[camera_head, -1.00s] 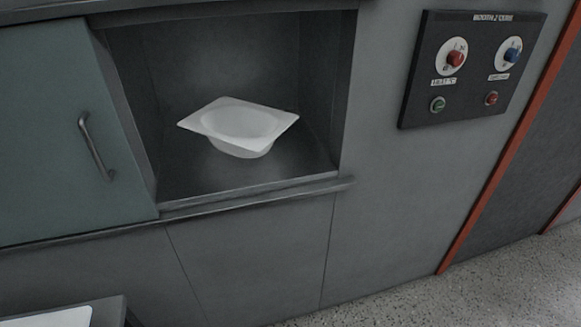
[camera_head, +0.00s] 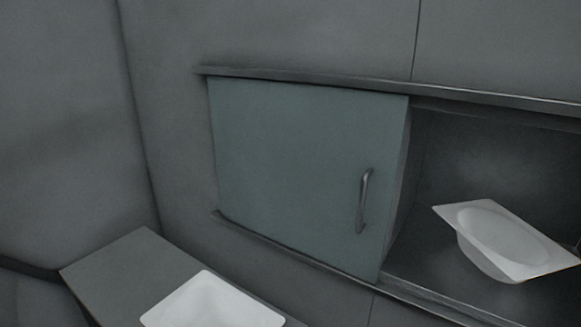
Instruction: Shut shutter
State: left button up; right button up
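The shutter (camera_head: 290,170) is a flat teal sliding panel in the middle of the head view. It stands to the left of an open recess (camera_head: 450,150), between an upper rail (camera_head: 300,82) and a lower rail (camera_head: 300,258). Its grey bar handle (camera_head: 364,200) is upright near the panel's right edge. A white bathtub shell (camera_head: 505,240) sits tilted in the recess, whose right side is cut off by the frame. Neither of my grippers shows in the view.
A plain grey wall (camera_head: 60,120) is at the left. The space before the shutter looks clear.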

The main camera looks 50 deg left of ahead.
aim_at(311, 169)
jog(key=u, duration=1.45)
jog(key=k+j, duration=0.05)
jog(key=j, duration=0.05)
